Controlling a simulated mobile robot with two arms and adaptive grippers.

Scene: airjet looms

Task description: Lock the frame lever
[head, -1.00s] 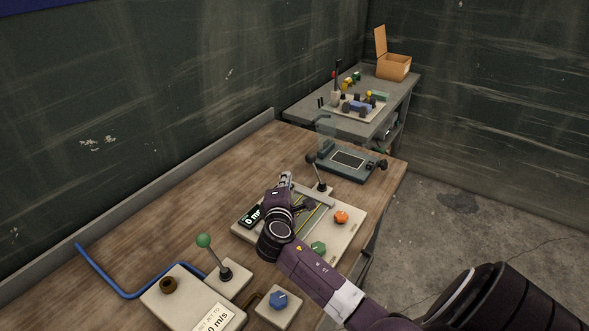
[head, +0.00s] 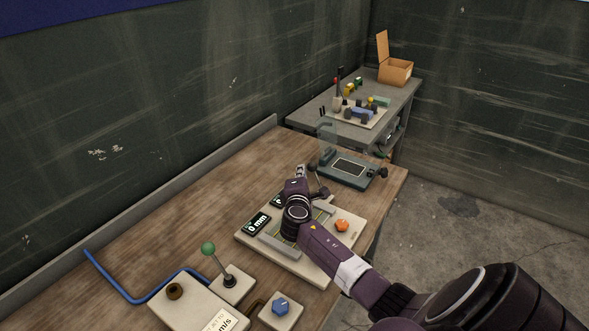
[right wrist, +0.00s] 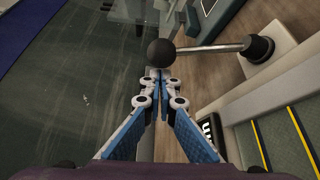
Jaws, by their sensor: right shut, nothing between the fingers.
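The black-ball lever, likely the frame lever, shows in the right wrist view with its round black knob (right wrist: 160,52) and a metal rod (right wrist: 215,48) running right to a dark pivot on a pale block. In the head view its dark base (head: 323,192) sits at the far end of the pale frame panel (head: 290,262), and the rod is partly hidden by my right gripper. My right gripper (head: 300,170) is shut and empty. In the right wrist view its closed fingertips (right wrist: 158,74) are just short of the knob; contact is unclear. My left gripper is not in view.
The panel has a "0 mm" display (head: 257,223) and an orange knob (head: 342,226). A teal device (head: 348,170) stands just behind. A green-ball lever (head: 208,249) and a blue knob (head: 280,306) are nearer. A grey table (head: 400,92) stands beyond.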

